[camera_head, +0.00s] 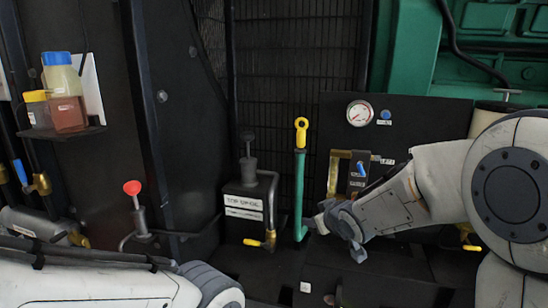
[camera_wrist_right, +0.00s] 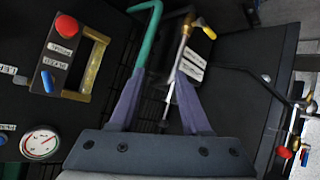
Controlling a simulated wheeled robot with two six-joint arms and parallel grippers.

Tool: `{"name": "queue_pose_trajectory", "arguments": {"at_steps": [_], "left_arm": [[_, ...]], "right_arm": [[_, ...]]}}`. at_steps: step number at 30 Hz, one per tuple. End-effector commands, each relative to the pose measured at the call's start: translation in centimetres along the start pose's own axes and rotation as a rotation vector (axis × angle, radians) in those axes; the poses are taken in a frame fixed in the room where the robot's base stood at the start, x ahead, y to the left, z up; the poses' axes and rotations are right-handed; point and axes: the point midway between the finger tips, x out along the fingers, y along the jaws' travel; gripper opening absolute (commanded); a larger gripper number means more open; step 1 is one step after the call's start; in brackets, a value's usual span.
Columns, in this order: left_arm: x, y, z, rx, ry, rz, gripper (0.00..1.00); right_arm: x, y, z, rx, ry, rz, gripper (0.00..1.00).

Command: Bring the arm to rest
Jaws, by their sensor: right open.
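My right arm (camera_head: 390,208) reaches in from the right in the head view. Its gripper (camera_head: 334,236) is low, just right of the green tube (camera_head: 299,195) with the yellow ring (camera_head: 301,124) on top. In the right wrist view the gripper (camera_wrist_right: 160,95) is open, with nothing seen between its two fingers. The green tube (camera_wrist_right: 152,28) shows beyond one fingertip there; I cannot tell whether they touch. My left arm (camera_head: 90,285) lies along the bottom left of the head view; its gripper is out of view.
A black panel has a gauge (camera_head: 360,113), a blue switch (camera_head: 361,168) and a brass-coloured guard (camera_head: 334,174). A black labelled can (camera_head: 243,205) with a yellow-tipped spout stands left of the tube. Bottles (camera_head: 65,92) sit on a left shelf. A red-knobbed lever (camera_head: 132,188) stands below.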

Motion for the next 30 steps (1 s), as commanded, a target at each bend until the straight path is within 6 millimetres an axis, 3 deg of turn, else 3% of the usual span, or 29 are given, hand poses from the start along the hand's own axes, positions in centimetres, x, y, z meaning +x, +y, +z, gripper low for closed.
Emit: {"name": "queue_pose_trajectory", "arguments": {"at_steps": [1, 3, 7, 12, 19, 21, 26, 30], "left_arm": [[0.0, 0.0, 0.0, 0.000, 0.000, 0.000, 0.47], [0.0, 0.0, 0.0, 0.000, 0.000, 0.000, 0.47], [0.0, 0.0, 0.0, 0.000, 0.000, 0.000, 0.47], [0.0, 0.0, 0.0, 0.000, 0.000, 0.000, 0.47], [0.0, 0.0, 0.0, 0.000, 0.000, 0.000, 0.47], [-2.8, 0.2, -0.1, 0.000, -0.001, 0.000, 0.47], [-6.4, 0.5, -0.4, 0.000, 0.001, 0.000, 0.47], [-10.4, 0.8, -0.6, 0.000, 0.000, 0.000, 0.47]], "right_arm": [[-2.0, -3.6, 1.4, -0.001, -0.086, -0.040, 0.47], [-4.8, -7.3, 4.2, 0.002, -0.215, -0.090, 0.47], [-10.3, -12.8, 9.4, -0.011, -0.430, -0.186, 0.47], [-16.9, -17.1, 14.9, -0.046, -0.648, -0.293, 0.47], [-25.1, -20.2, 20.8, -0.115, -0.887, -0.420, 0.47], [-26.1, -19.4, 18.2, -0.105, -0.880, -0.411, 0.47], [-28.1, -18.6, 15.3, -0.104, -0.879, -0.409, 0.47], [-30.2, -17.7, 12.0, -0.103, -0.878, -0.409, 0.47]]}}
